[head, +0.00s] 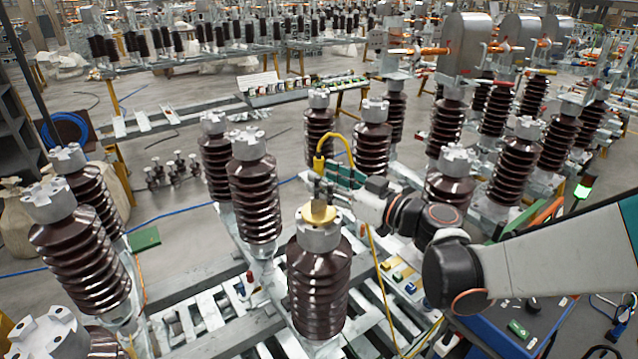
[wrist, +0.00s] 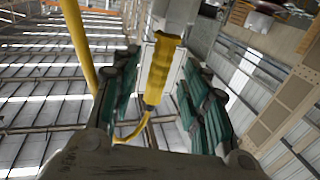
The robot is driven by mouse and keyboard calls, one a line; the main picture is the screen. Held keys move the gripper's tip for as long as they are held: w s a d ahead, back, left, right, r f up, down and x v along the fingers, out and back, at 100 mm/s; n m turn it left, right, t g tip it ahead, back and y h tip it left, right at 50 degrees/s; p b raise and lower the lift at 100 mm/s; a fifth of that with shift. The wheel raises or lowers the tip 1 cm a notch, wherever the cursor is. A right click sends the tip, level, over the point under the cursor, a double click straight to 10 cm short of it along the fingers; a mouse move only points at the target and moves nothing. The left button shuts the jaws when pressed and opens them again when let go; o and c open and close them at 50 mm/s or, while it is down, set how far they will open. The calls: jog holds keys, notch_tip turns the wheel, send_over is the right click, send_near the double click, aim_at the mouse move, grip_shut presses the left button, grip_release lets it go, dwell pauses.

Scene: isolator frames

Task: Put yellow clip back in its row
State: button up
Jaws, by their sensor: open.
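The yellow clip (head: 319,164) stands upright above the front middle brown insulator, with a yellow cable arching from it over my gripper (head: 328,185). In the wrist view the yellow clip (wrist: 162,68) lies between the two green-padded fingers of my gripper (wrist: 160,95). The fingers are apart, with gaps showing at the clip's sides. A row of small coloured pieces (head: 399,276), yellow, white and blue, sits on the frame to the lower right of that insulator. I cannot tell which place in it is the clip's own.
A gold-coloured disc (head: 318,213) lies on the front middle insulator (head: 319,285), just below my gripper. Other ribbed insulators stand closely around, including one (head: 253,190) to the left. The yellow cable (head: 378,275) hangs down right of the front insulator. A blue-topped table (head: 535,325) is at lower right.

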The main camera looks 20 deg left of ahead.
jog(key=x, duration=0.3)
grip_shut()
jog(key=shift+r, duration=0.1)
notch_tip(320, 180, up, 20)
jog(key=p, duration=1.2)
